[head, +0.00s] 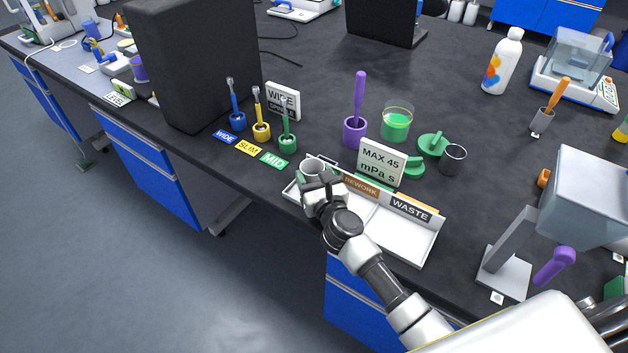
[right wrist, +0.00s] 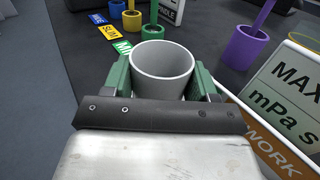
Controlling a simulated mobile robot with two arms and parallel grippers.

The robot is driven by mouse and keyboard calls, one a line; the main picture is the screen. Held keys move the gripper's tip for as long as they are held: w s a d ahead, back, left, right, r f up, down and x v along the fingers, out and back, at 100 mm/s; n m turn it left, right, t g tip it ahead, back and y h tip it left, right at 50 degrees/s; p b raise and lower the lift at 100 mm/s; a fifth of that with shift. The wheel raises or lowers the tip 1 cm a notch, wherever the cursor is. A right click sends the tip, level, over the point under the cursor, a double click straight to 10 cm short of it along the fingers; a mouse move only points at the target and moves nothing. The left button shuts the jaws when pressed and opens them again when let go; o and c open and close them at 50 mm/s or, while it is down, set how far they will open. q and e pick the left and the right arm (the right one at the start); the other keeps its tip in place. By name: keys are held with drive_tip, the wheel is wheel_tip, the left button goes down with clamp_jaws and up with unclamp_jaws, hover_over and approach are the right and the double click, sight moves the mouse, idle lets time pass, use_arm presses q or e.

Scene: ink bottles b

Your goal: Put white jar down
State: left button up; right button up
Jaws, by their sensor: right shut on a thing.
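The white jar (head: 312,166) is a plain, open-topped cup, upright between the fingers of my right gripper (head: 318,180). In the right wrist view the jar (right wrist: 163,62) sits between the two green finger pads of the gripper (right wrist: 163,80), which is shut on it; I see no contents inside. In the head view the jar is at the left end of the white tray (head: 427,250), on the side of the REWORK label (head: 361,187). I cannot tell whether its base touches the tray. My left gripper is not in view.
The WASTE label (head: 410,209) marks the tray's right part, which looks bare. Behind stand the MAX 45 sign (head: 381,163), a purple holder (head: 355,130) and a green beaker (head: 397,124). Blue, yellow and green holders (head: 288,140) stand to the left. A grey-headed device (head: 590,195) stands right.

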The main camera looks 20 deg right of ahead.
drive_tip(key=shift+f, duration=0.15)
drive_tip(key=shift+s+f+b, duration=0.25)
drive_tip(key=shift+f+b, duration=0.15)
drive_tip(key=shift+f, duration=0.2)
drive_tip(key=o, duration=0.9)
drive_tip(key=shift+f, duration=0.15)
drive_tip(key=shift+r+p, duration=0.4)
drive_tip(key=shift+r, duration=0.1)
drive_tip(key=s, duration=1)
drive_tip(key=shift+s+d+r, duration=0.2)
drive_tip(key=shift+s, duration=0.05)
drive_tip(key=shift+s+r, duration=0.2)
drive_tip(key=shift+s, duration=0.4)
